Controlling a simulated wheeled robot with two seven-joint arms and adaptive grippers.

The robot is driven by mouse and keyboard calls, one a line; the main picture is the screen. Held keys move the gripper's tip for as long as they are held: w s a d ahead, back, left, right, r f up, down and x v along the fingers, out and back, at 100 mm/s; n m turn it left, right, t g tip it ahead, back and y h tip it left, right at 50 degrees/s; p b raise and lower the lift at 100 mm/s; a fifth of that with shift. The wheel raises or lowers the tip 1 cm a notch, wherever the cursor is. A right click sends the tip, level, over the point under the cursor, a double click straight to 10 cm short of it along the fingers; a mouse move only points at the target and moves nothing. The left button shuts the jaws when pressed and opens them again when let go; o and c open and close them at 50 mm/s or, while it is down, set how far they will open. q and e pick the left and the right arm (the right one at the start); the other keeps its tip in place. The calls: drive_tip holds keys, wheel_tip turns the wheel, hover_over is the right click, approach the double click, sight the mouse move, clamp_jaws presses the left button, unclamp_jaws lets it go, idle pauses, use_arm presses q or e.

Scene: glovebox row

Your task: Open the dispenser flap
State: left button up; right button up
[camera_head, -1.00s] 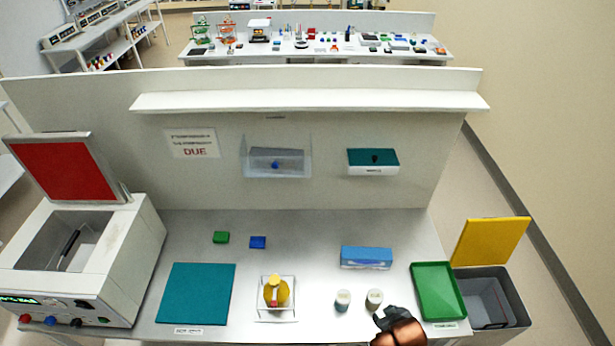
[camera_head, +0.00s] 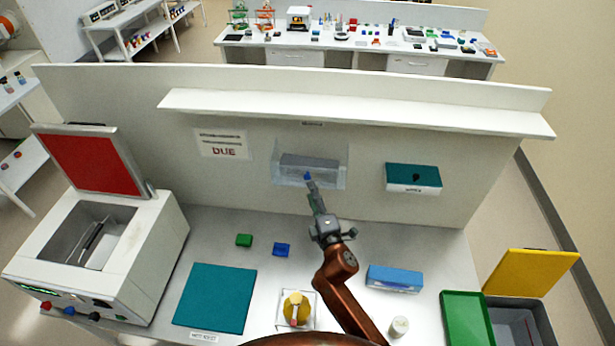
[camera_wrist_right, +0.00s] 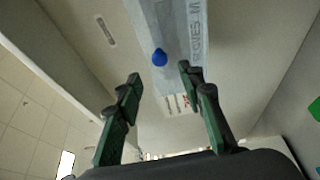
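A clear dispenser (camera_head: 338,180) is fixed to the back panel, with a grey slab visible in it and a small blue knob (camera_head: 308,176) on its front. The flap looks shut, but my gripper partly covers it. In the right wrist view the pale dispenser front (camera_wrist_right: 183,35) carries lettering, and the blue knob (camera_wrist_right: 159,57) stands out from it. My right gripper (camera_head: 312,186) reaches up to the dispenser. Its fingers (camera_wrist_right: 160,78) are apart, with the knob just beyond and between the tips; contact cannot be told. My left gripper is out of view.
A teal-lidded wall box (camera_head: 413,177) hangs to the right. A white shelf (camera_head: 350,112) juts out above the dispenser. Below are a blue box (camera_head: 394,279), a white jar (camera_head: 399,327), a clear stand with a yellow item (camera_head: 296,308), and an open red-lidded machine (camera_head: 150,235).

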sight(308, 178)
drive_tip(key=w, duration=0.5)
drive_tip(key=shift+w+a, duration=0.1)
drive_tip(key=shift+a, duration=0.2)
drive_tip(key=shift+w, duration=0.35)
drive_tip(key=shift+w+a, duration=0.15)
drive_tip(key=shift+w, duration=0.15)
drive_tip(key=c, duration=0.6)
clamp_jaws()
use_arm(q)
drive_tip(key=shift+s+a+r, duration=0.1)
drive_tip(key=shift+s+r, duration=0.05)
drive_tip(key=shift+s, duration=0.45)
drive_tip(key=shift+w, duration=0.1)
use_arm(e)
drive_tip(key=shift+f, duration=0.1)
